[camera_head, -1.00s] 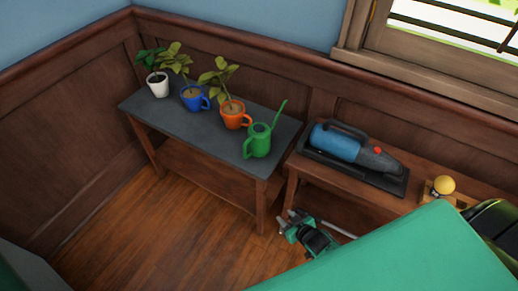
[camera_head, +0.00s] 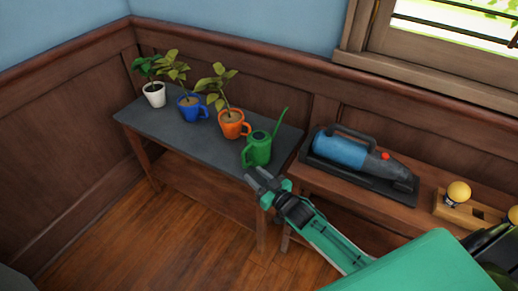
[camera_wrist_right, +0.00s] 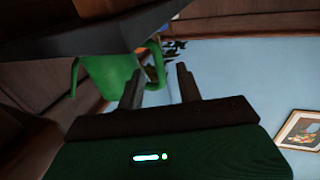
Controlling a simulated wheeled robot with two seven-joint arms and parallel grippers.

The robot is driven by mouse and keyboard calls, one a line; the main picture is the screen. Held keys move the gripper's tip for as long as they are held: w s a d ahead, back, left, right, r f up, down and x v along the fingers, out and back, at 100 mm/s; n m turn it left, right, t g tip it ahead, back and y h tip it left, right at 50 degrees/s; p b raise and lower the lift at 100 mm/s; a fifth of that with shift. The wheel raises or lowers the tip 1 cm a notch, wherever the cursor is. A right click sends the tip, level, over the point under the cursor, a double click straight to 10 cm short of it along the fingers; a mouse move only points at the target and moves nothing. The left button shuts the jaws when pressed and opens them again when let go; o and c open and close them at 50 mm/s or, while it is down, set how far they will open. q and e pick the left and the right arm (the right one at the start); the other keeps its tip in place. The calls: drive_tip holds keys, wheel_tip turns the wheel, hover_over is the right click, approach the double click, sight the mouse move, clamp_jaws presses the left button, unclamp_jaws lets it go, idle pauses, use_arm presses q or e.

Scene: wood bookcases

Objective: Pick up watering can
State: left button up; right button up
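The green watering can (camera_head: 258,149) stands upright at the right end of a dark-topped table (camera_head: 190,145). Its long spout points up to the right and its handle is on the left. My right gripper (camera_head: 262,178) is just in front of and below the can, near the table's front edge, with its fingers apart. My left gripper is in neither view.
An orange mug (camera_head: 232,124), a blue mug (camera_head: 193,108) and a white pot (camera_head: 155,95), each with a plant, stand left of the can. A blue handheld vacuum (camera_head: 345,152) lies on the bench at right.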

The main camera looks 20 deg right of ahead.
sight(245, 165)
drive_tip(key=shift+x, duration=3.65)
drive_tip(key=shift+d, duration=0.2)
clamp_jaws()
